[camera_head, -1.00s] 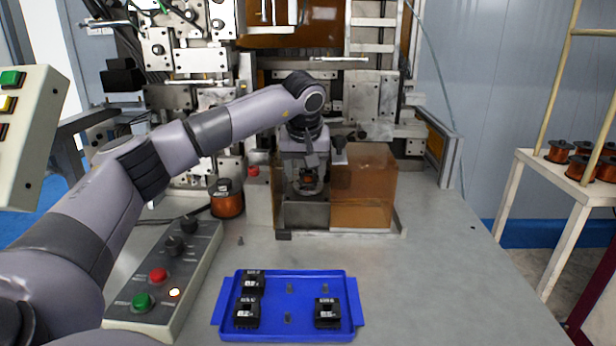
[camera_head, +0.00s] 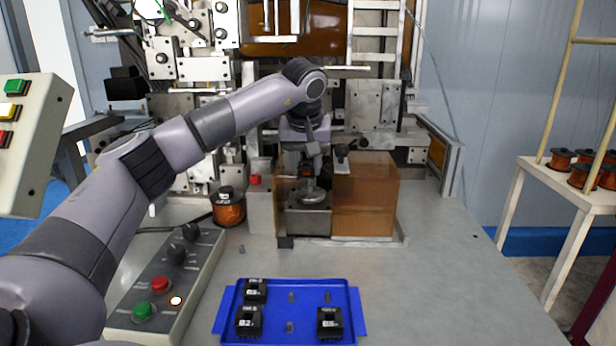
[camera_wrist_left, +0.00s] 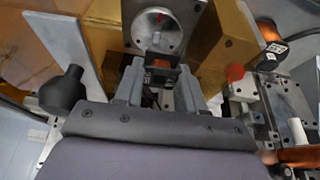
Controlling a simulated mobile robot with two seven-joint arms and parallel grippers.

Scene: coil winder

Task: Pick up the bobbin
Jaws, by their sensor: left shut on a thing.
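A bobbin (camera_wrist_left: 161,68) with a black frame and orange-copper winding sits between the fingers of my left gripper (camera_wrist_left: 160,88) in the left wrist view. The gripper is shut on it. The round metal faceplate (camera_wrist_left: 157,30) of the winder, with a red mark, lies just beyond the bobbin. In the head view my left gripper (camera_head: 309,178) is above the faceplate (camera_head: 313,197), in front of the machine. The bobbin is hard to make out there. My right gripper is not in view.
An amber guard (camera_head: 365,205) stands close right of the gripper, and a red button (camera_head: 255,179) to its left. A blue tray (camera_head: 350,289) with several black parts and pegs lies in front. A control box (camera_head: 160,290) and copper spool (camera_head: 228,210) are left. The table's right side is clear.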

